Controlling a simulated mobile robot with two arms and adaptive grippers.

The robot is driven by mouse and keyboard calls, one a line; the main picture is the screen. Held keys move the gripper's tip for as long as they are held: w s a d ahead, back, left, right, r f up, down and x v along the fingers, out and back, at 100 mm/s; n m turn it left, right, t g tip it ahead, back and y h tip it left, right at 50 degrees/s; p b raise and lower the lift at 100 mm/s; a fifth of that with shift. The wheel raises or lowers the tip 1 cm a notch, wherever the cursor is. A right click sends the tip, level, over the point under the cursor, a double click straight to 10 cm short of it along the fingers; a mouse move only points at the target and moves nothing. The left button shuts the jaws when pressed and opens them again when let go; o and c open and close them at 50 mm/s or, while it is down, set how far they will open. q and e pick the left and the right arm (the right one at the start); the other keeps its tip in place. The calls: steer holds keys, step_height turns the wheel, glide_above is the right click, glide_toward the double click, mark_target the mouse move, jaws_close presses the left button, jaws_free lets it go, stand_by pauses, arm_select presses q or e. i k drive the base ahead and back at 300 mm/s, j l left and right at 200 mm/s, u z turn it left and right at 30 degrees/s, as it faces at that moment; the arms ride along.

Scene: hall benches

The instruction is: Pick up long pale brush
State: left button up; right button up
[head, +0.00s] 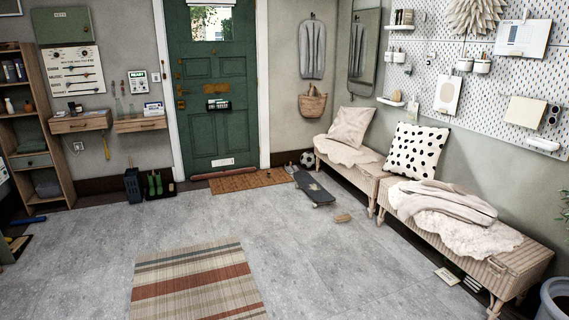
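I cannot pick out a long pale brush with certainty. A small tan block-like object (343,218), which may be a brush, lies on the grey floor in front of the benches, near the skateboard. A small tan item (396,96) on a white pegboard ledge is too small to identify. Neither of my grippers is in the head view.
Two wicker benches (509,265) with cushions and throws line the right wall. A skateboard (314,189) lies near the doormat (240,183). A striped rug (196,283) lies in front. Shelves (38,120) stand left. The middle floor is mostly clear.

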mark_target(346, 218)
steer(key=i+l+z, duration=0.1)
steer(key=i+l, duration=0.25)
steer(key=i, duration=0.25)
steer(key=i+l+z, duration=0.1)
steer(key=i+l, duration=0.2)
steer(key=i, duration=0.3)
steer(key=i+l+z, duration=0.1)
steer(key=i+l, duration=0.15)
steer(key=i, duration=0.4)
steer(key=i+l+z, duration=0.1)
steer(key=i, duration=0.5)
steer(key=i+l+z, duration=0.1)
steer(key=i+l, duration=0.15)
steer(key=i, duration=0.4)
steer(key=i+j+z, duration=0.1)
steer(key=i+j, duration=0.15)
steer(key=i, duration=0.15)
